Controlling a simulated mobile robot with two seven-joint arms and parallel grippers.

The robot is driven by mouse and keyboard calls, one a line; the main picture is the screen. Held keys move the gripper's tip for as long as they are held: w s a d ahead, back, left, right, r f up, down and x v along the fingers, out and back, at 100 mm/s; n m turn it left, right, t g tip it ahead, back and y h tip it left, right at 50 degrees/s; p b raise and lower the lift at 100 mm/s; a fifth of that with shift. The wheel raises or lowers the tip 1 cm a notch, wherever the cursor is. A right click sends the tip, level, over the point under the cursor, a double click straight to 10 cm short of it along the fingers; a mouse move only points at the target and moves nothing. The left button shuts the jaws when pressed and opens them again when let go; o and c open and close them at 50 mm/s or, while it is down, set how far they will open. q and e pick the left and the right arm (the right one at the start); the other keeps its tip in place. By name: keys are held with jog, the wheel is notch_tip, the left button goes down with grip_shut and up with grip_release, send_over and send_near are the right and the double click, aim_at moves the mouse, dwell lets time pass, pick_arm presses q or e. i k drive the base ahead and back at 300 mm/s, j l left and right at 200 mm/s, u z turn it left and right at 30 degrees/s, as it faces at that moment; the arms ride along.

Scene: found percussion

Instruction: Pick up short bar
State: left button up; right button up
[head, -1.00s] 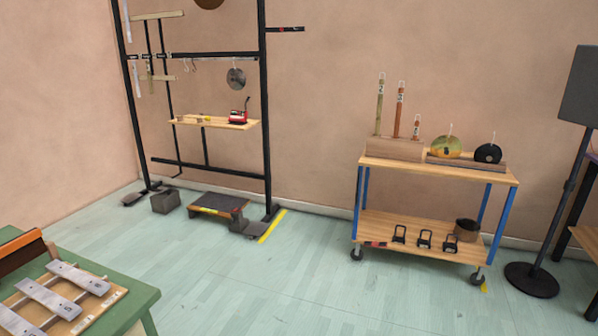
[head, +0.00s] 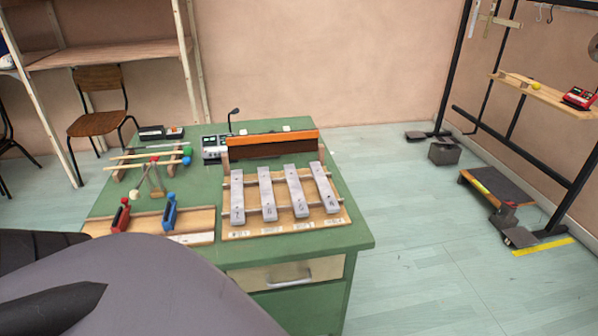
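Several silver metal bars lie side by side on a wooden frame (head: 285,229) on the green desk in the head view. The leftmost bar (head: 237,198) and the rightmost bar (head: 323,190) look close in length; I cannot tell for sure which one is the short bar. Another pale bar (head: 475,22) hangs from the black rack at the upper right. Neither of my grippers shows. A large grey and dark part of my own body fills the lower left and hides the desk's near left corner.
The green desk (head: 340,238) also holds an orange-topped block (head: 272,143), mallets, a red clamp (head: 121,216), a blue clamp (head: 170,212) and a small gooseneck device (head: 213,147). A chair (head: 96,112) stands behind left. The floor right of the desk is clear up to a low step (head: 488,188).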

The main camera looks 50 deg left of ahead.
aim_at(330, 202)
jog(key=i+l+u, duration=0.15)
jog(key=u, duration=0.25)
jog(key=i+l+u, duration=0.25)
jog(key=u, duration=0.15)
jog(key=i+l+u, duration=0.2)
jog(key=u, duration=0.2)
jog(key=i+l+u, duration=0.15)
jog(key=l+u, duration=0.25)
